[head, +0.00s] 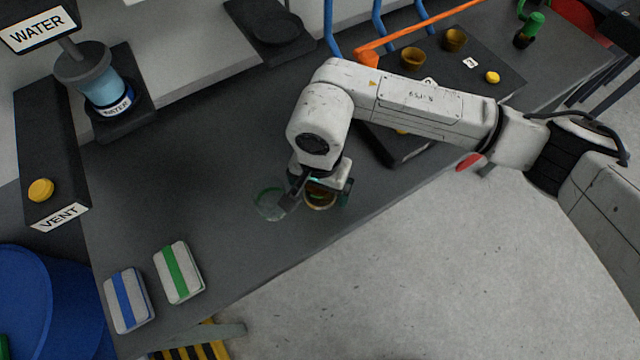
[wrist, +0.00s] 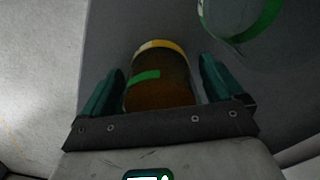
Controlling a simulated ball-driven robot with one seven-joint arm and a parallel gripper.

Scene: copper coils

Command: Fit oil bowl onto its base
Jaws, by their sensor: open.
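An amber-brown container with a yellow rim and a green mark (wrist: 160,92), apparently the oil bowl, stands on the dark counter. In the head view its rim (head: 320,203) shows partly under my gripper (head: 318,194). My gripper is open, with one green-padded finger on each side of the container in the wrist view (wrist: 163,68). Contact cannot be told. A clear bowl with a green rim (head: 270,203) sits just left of it; it also shows in the wrist view (wrist: 240,22). A black stand with a round dark seat (head: 278,30) at the top may be the base; no label shows.
A blue water vessel (head: 105,90) stands on a black base at upper left, near the VENT box (head: 45,150). Two sponge-like blocks, blue-striped (head: 128,300) and green-striped (head: 179,272), lie at lower left. A black panel with copper cups (head: 412,58) is at upper right. The counter's left middle is clear.

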